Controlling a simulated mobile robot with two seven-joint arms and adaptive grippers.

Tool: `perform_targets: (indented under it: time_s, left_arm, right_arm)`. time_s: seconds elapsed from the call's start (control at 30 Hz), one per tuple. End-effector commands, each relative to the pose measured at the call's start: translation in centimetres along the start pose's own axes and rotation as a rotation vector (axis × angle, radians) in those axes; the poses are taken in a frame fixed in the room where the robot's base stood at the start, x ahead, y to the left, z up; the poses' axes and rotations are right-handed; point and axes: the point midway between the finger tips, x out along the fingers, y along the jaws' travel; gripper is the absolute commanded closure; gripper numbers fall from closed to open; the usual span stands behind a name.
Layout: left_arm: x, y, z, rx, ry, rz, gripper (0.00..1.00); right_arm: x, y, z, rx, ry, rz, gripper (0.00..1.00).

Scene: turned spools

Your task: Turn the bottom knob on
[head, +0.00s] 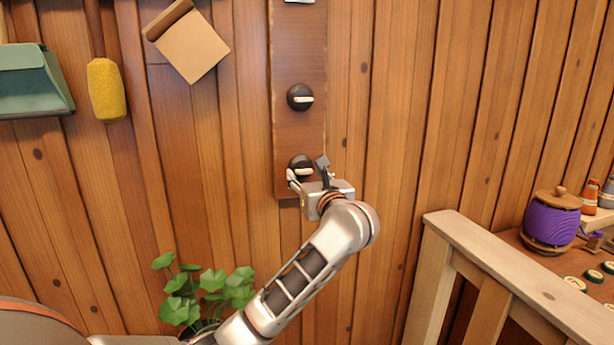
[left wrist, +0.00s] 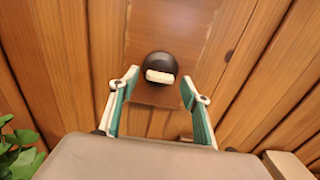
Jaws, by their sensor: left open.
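The bottom knob (head: 301,166) is a dark round knob with a pale bar handle, low on a brown vertical board (head: 299,133) on the wall. The bar looks roughly horizontal in the left wrist view, where the knob (left wrist: 160,68) sits ahead of and between the fingertips. My left gripper (head: 308,170) is open, with its fingers on either side of the knob in the head view; whether they touch it I cannot tell. In the left wrist view the gripper (left wrist: 157,88) holds nothing. Another knob (head: 300,97) of the same kind is above. My right gripper is not in view.
A yellow brush (head: 106,90), a paper (head: 188,45) and a green box (head: 32,80) are at the upper left.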

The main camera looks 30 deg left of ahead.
Motion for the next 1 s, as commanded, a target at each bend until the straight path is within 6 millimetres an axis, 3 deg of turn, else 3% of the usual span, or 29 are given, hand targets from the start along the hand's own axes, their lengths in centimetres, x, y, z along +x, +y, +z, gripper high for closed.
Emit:
perform_targets:
  time_s: [0.3,0.33,0.47,0.5,0.77,1.0]
  left_arm:
    - [0.5,0.0,0.0,0.001,-0.001,0.001,0.53]
    - [0.5,0.0,0.0,0.001,-0.001,0.001,0.55]
    - [0.4,0.0,0.0,0.001,-0.001,0.001,0.89]
    - [0.4,0.0,0.0,0.001,-0.001,0.001,0.91]
    - [0.4,0.0,0.1,0.014,-0.001,0.001,0.91]
    - [0.4,0.1,0.4,0.107,0.0,0.001,0.91]
  right_arm:
    - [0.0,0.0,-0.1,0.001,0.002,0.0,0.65]
    - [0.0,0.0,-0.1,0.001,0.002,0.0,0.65]
    - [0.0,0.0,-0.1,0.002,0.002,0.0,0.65]
    - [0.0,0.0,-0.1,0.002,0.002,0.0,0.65]
    - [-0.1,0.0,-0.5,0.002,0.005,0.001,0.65]
    - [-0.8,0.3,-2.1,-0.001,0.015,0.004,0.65]
